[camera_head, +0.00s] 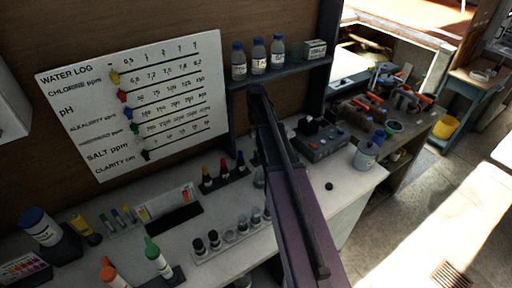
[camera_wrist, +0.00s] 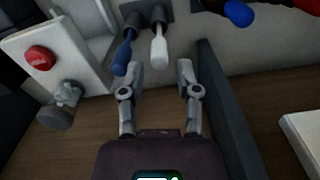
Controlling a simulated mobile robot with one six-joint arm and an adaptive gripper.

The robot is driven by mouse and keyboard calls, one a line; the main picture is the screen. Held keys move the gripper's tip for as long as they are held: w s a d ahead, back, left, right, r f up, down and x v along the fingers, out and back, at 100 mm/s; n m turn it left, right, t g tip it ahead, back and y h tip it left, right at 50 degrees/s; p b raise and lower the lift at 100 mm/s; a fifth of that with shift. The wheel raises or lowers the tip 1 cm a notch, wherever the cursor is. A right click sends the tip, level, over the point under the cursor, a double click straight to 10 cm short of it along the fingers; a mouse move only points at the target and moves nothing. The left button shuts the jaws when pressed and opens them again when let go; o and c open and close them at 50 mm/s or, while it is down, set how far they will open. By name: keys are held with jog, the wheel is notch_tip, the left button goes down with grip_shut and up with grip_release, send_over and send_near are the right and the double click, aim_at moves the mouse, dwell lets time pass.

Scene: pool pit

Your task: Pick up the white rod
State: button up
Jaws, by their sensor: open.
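The white rod (camera_wrist: 158,49) shows in the wrist view at top centre, with its thick end towards me and its other end at a dark holder (camera_wrist: 146,12). A blue rod (camera_wrist: 123,52) is beside it on the left, in the same holder. My gripper (camera_wrist: 159,72) is open and empty. Its two fingers point towards the rods. The white rod's near end lies roughly in line with the gap between the fingertips, and the blue rod is near the left fingertip. In the head view my arm crosses the bench, and I cannot make out the gripper or the white rod there.
A white box with a red button (camera_wrist: 39,58) and a grey knob (camera_wrist: 55,118) are left of the gripper. A dark upright panel (camera_wrist: 228,110) stands close on the right. In the head view, bottles stand on a shelf (camera_head: 284,72), and vials fill a rack (camera_head: 216,250) on the bench.

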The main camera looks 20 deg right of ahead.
jog(key=shift+f+b, duration=2.15)
jog(key=shift+f, duration=0.25)
grip_shut()
